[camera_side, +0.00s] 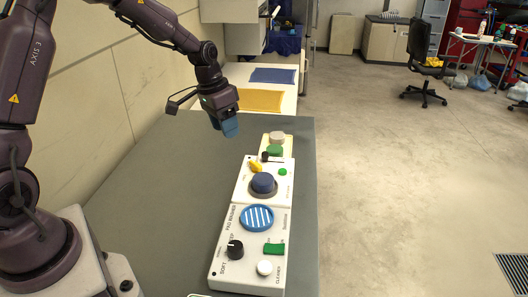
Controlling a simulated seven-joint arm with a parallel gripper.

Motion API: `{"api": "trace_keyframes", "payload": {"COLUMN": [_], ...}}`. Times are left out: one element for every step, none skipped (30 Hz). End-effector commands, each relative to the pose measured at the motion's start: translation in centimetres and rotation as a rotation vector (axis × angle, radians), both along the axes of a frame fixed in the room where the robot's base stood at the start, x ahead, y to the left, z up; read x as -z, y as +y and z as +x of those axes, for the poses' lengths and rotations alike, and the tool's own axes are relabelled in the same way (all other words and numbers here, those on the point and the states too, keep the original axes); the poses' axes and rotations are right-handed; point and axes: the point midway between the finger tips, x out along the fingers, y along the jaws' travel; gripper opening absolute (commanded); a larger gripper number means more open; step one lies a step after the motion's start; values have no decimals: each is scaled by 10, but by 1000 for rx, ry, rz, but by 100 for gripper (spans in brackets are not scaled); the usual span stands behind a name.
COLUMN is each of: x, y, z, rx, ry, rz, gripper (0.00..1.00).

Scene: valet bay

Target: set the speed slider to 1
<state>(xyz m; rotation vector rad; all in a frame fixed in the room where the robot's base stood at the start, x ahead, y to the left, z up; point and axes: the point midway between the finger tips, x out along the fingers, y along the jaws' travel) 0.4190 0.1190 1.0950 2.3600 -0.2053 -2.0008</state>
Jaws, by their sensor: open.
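My gripper (230,127) hangs above the far part of the grey table, left of the far end of a row of control panels. Its blue fingertips point down and are apart from the panels; nothing shows between them. The near white panel (222,268) carries a black knob, a green switch, a white button and a blue striped disc. The middle panel (245,188) has a blue domed knob, a yellow lever and a small green button. A beige panel (288,150) at the far end has small green and black parts. Which control is the speed slider, and its setting, I cannot tell.
The grey table (150,190) is clear left of the panels. A white surface behind it holds a yellow mat (260,101) and a blue mat (273,75). A beige wall (100,100) stands along the left. An office chair (425,65) is far off on the floor.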

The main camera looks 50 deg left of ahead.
Motion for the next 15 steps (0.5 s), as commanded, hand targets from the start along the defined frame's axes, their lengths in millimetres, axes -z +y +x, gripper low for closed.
{"api": "trace_keyframes", "payload": {"x": [15, 21, 28, 32, 34, 33, 27, 20, 16, 16, 17, 17, 18, 20, 23], "y": [8, 13, 17, 20, 24, 26, 27, 30, 32, 32, 32, 32, 32, 32, 31], "z": [14, 22, 32, 40, 49, 62, 71, 77, 81, 81, 81, 82, 82, 82, 83], "rx": [23, 41, 68, 90, 114, 155, 186, 212, 239, 258, 273, 289, 296, 302, 306], "ry": [-18, -36, -61, -83, -109, -149, -184, -212, -233, -240, -243, -246, -247, -248, -248], "rz": [-19, -24, -29, -29, -26, -15, 3, 21, 39, 47, 52, 58, 60, 61, 62], "gripper": [48, 48, 48, 48, 48, 48, 48, 48, 48, 48, 48, 48, 48, 48, 48]}}
